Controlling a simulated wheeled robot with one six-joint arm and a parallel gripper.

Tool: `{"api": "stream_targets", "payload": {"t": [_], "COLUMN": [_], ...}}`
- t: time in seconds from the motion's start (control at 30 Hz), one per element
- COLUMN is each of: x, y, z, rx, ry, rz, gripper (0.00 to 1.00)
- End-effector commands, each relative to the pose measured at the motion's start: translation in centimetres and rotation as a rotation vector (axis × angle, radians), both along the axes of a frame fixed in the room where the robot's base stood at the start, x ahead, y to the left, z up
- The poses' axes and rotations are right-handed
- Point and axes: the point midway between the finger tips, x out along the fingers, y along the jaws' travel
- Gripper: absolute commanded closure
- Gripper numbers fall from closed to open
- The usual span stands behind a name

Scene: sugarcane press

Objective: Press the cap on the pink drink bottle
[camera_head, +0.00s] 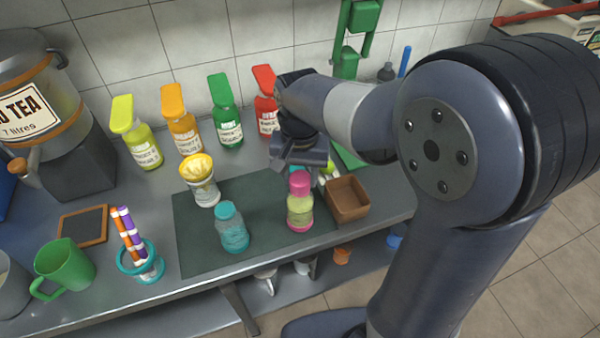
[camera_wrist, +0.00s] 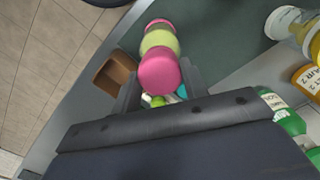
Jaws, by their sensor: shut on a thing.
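The pink drink bottle (camera_head: 300,212) stands upright on the dark mat, with a yellow-green body and a pink base. The pink cap (camera_head: 299,183) is at the top of the bottle, in line with it. Whether it is fully seated cannot be told. My gripper (camera_head: 302,160) is right above the bottle, pointing down, with its fingertips partly hidden. In the wrist view, the cap (camera_wrist: 159,72) sits between the two fingers, which are shut on it. The bottle body (camera_wrist: 160,40) shows beyond the cap.
A teal bottle (camera_head: 232,230) stands left of the pink one on the dark mat (camera_head: 262,190). A brown box (camera_head: 347,199) is close on the right. A yellow-topped cup (camera_head: 200,180) and a row of coloured sauce bottles (camera_head: 226,115) stand behind.

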Motion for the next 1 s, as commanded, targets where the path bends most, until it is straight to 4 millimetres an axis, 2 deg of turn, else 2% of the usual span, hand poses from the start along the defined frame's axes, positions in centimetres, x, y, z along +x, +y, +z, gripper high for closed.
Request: {"api": "stream_targets", "payload": {"t": [0.4, 0.43, 0.7, 0.87, 1.0], "x": [0.00, 0.00, 0.00, 0.00, 0.00], "y": [0.00, 0.00, 0.00, 0.00, 0.00], "z": [-0.02, -0.02, -0.02, -0.02, -0.02], "rx": [0.000, 0.000, 0.000, 0.000, 0.000], "ry": [0.000, 0.000, 0.000, 0.000, 0.000], "rz": [0.000, 0.000, 0.000, 0.000, 0.000], "gripper": [0.79, 0.57, 0.34, 0.33, 0.23]}}
